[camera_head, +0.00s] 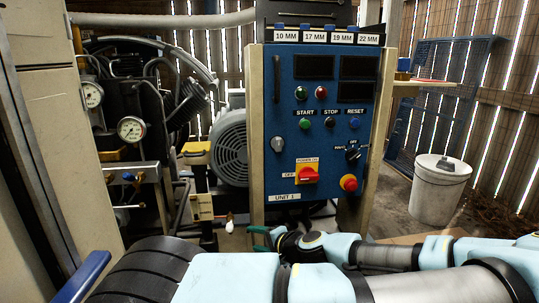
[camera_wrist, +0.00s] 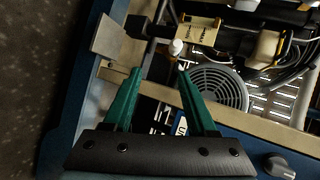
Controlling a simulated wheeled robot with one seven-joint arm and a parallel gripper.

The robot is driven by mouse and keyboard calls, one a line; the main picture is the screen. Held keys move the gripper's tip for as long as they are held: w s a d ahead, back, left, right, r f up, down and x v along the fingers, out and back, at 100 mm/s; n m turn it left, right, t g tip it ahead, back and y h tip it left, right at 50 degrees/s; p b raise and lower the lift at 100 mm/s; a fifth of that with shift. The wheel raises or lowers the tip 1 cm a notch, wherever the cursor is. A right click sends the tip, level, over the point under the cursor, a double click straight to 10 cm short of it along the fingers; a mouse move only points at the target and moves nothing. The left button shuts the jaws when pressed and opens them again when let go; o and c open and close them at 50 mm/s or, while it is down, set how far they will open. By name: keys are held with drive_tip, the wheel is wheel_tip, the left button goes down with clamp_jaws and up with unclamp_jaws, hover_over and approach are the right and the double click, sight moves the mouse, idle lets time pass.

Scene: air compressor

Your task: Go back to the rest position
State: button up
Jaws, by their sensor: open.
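My gripper (camera_wrist: 158,72) shows in the wrist view with its two green fingers spread apart and nothing between them. In the head view its green fingertips (camera_head: 262,234) show low in the middle, just below the bottom edge of the blue control panel (camera_head: 287,170). My blue and grey arm reaches across the bottom of the head view. In the wrist view the fingers lie over the panel's lower part, with the "UNIT" label partly hidden.
The compressor with round gauges (camera_head: 131,129) and a grey finned motor (camera_head: 231,147) stands left of the panel. A white lidded bin (camera_head: 438,190) stands on the floor at right. A pale cabinet (camera_head: 55,130) closes off the far left. Floor shows clear between panel and bin.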

drive_tip(key=s+a+f+n+g, duration=0.4)
drive_tip(key=s+f+g, duration=0.1)
drive_tip(key=s+g, duration=0.15)
drive_tip(key=s+d+r+n+g+h, duration=0.2)
drive_tip(key=s+n+g+h, duration=0.1)
drive_tip(key=s+g+h, duration=0.1)
wheel_tip(320, 180, up, 48)
drive_tip(key=w+a+n+t+h+p, duration=0.2)
drive_tip(key=h+p, duration=0.2)
drive_tip(key=p, duration=2.7)
drive_tip(key=shift+a+r+p, duration=0.2)
drive_tip(key=shift+a+p, duration=0.1)
drive_tip(key=shift+a, duration=0.1)
